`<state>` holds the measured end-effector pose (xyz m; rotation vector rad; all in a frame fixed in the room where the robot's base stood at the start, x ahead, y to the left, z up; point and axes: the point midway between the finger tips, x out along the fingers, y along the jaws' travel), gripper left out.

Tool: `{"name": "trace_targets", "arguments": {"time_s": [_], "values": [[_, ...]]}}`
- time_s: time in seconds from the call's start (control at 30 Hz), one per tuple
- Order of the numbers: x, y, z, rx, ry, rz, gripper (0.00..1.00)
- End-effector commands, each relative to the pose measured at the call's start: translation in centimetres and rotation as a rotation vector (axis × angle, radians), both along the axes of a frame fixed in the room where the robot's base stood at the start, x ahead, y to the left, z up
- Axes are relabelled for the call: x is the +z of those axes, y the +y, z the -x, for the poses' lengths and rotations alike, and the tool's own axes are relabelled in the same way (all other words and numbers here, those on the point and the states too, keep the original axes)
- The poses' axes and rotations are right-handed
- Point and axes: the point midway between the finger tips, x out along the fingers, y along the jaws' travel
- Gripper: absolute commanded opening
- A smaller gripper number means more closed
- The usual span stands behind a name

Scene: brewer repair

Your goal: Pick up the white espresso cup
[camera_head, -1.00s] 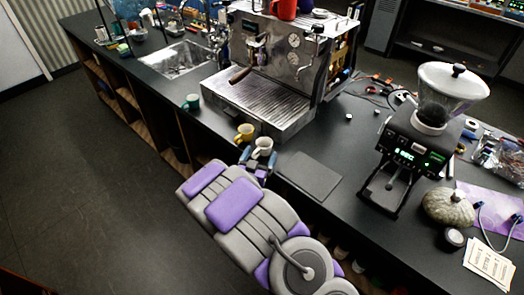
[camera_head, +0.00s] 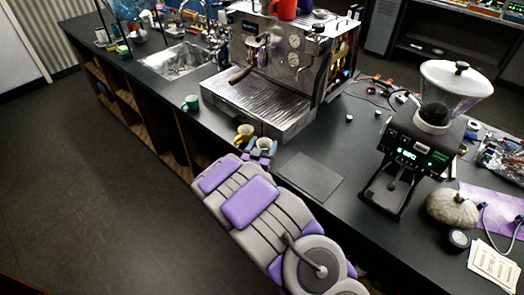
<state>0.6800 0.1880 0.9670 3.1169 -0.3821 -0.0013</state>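The white espresso cup (camera_head: 265,144) stands upright on the dark counter, just in front of the espresso machine's front right corner. My gripper (camera_head: 262,153) is at the cup, with its blue-grey fingers apart on the left and right of it. The fingers look open, and I cannot tell whether they touch the cup. The gripper and arm hide the cup's lower part.
A yellow cup (camera_head: 244,134) stands close on the left, and a teal cup (camera_head: 191,103) farther left. The espresso machine (camera_head: 270,65) rises behind. A flat dark mat (camera_head: 309,177) lies on the right, before the grinder (camera_head: 410,150).

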Motion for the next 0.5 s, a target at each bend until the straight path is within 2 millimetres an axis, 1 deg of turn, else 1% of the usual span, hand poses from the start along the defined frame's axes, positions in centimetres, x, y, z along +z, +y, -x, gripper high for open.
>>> {"name": "trace_targets", "arguments": {"time_s": [0.03, 0.07, 0.4, 0.43, 0.5], "values": [[0.00, 0.00, 0.00, 0.000, 0.000, 0.000, 0.66], [-0.01, 0.00, 0.00, 0.000, 0.000, 0.000, 0.63], [-0.01, -0.02, 0.01, 0.000, 0.000, 0.000, 0.30], [-0.01, -0.02, 0.01, 0.000, 0.000, 0.000, 0.28], [0.00, -0.01, 0.01, 0.000, 0.000, 0.000, 0.28]]}}
